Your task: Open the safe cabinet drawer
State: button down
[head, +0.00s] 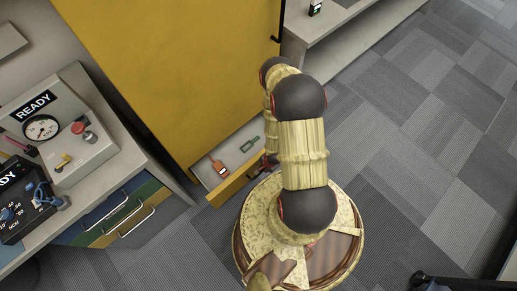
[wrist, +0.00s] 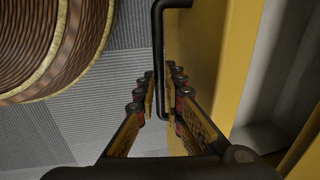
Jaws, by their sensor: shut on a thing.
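The yellow safe cabinet (head: 180,70) stands at the upper middle of the head view. Its low drawer (head: 228,192) is pulled out, with the pale inside showing. An orange-red item (head: 218,167) and a green bottle-shaped item (head: 250,145) lie in it. In the wrist view the yellow drawer front (wrist: 215,60) carries a black bar handle (wrist: 157,30). My gripper (wrist: 162,82) has its fingers on both sides of this handle and is shut on it. In the head view my arm hides part of the drawer, and the gripper shows only partly beside the drawer front.
A grey bench (head: 130,165) with READY gauge panels stands at the left, with blue, green and yellow drawers (head: 120,215) below. A grey shelf unit (head: 335,35) stands right of the cabinet. Carpet floor (head: 430,140) at the right is clear.

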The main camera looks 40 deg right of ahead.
jog(key=s, duration=0.6)
jog(key=shift+s+d, duration=0.1)
jog(key=c, duration=2)
grip_release()
jog(key=shift+o, duration=0.6)
jog(key=shift+r, duration=0.1)
notch_tip(320, 180, up, 12)
jog(key=s, duration=0.2)
jog(key=shift+f, duration=0.2)
jog(key=shift+s, duration=0.1)
